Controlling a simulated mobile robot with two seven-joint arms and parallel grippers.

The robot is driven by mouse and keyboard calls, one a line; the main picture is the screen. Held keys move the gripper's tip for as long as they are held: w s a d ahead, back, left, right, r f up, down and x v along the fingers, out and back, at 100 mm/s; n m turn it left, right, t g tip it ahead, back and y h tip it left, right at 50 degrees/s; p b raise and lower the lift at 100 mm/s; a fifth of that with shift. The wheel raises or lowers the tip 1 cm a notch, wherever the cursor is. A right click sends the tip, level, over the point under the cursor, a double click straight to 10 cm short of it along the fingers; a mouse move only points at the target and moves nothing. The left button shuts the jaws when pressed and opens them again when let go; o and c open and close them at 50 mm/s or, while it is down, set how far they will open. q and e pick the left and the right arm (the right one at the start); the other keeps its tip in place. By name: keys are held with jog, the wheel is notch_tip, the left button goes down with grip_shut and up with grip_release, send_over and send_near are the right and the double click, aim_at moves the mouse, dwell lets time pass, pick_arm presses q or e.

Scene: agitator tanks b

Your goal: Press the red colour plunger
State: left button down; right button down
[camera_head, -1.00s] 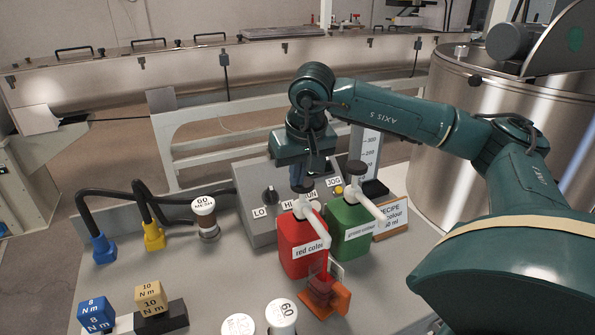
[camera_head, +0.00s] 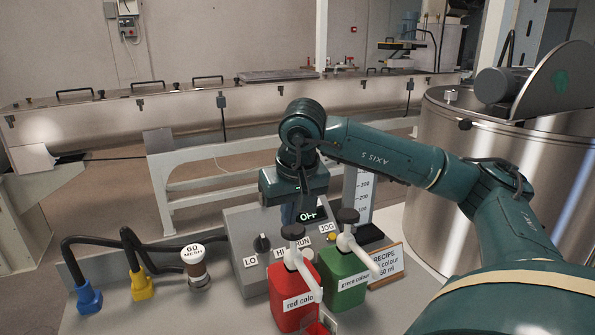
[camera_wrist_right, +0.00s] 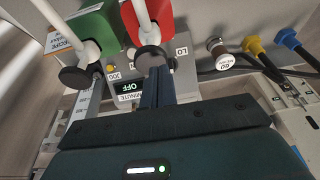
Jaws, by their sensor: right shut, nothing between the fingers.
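The red colour bottle (camera_head: 290,298) stands on the bench in front of the control box, and its white pump spout points to the front right. Its plunger has a dark round cap (camera_head: 292,231). My right gripper (camera_head: 293,215) is shut and empty, pointing down just above this cap; I cannot tell if it touches. In the wrist view, the closed fingertips (camera_wrist_right: 153,68) lie close to the red plunger's cap (camera_wrist_right: 148,52), with the red bottle (camera_wrist_right: 160,15) beyond. My left gripper is not in view.
The green colour bottle (camera_head: 343,280) stands close on the right, with its own dark cap (camera_head: 347,215). The control box (camera_head: 236,225) behind reads OFF. A recipe sign (camera_head: 386,263) and large steel tank (camera_head: 440,150) are to the right.

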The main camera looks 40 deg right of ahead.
jog(key=v, duration=0.8)
jog(key=shift+a, duration=0.2)
dwell(0.4)
